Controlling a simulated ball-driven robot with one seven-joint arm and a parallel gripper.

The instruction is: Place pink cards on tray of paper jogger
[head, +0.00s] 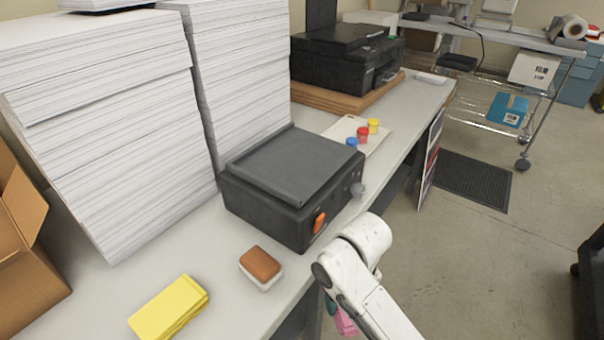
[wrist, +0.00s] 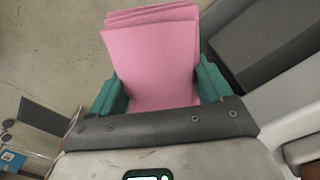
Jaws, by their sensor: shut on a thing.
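The pink cards (wrist: 150,60) are a stack held between the green fingers of my gripper (wrist: 158,90) in the wrist view. In the head view, a bit of the pink cards (head: 346,322) shows low beside my arm, below the table's front edge. My gripper is mostly hidden there behind my arm. The paper jogger (head: 270,210) is a dark box on the table, with a flat grey tray (head: 292,165) on top, an orange switch and a knob. The tray is bare. The cards are apart from it.
Yellow cards (head: 168,308) and a brown-topped block (head: 261,267) lie left of the jogger. Tall white paper stacks (head: 110,130) stand behind it. Small coloured pots (head: 362,135) sit on a sheet to its right. A printer (head: 345,60) stands farther back. Open floor lies right.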

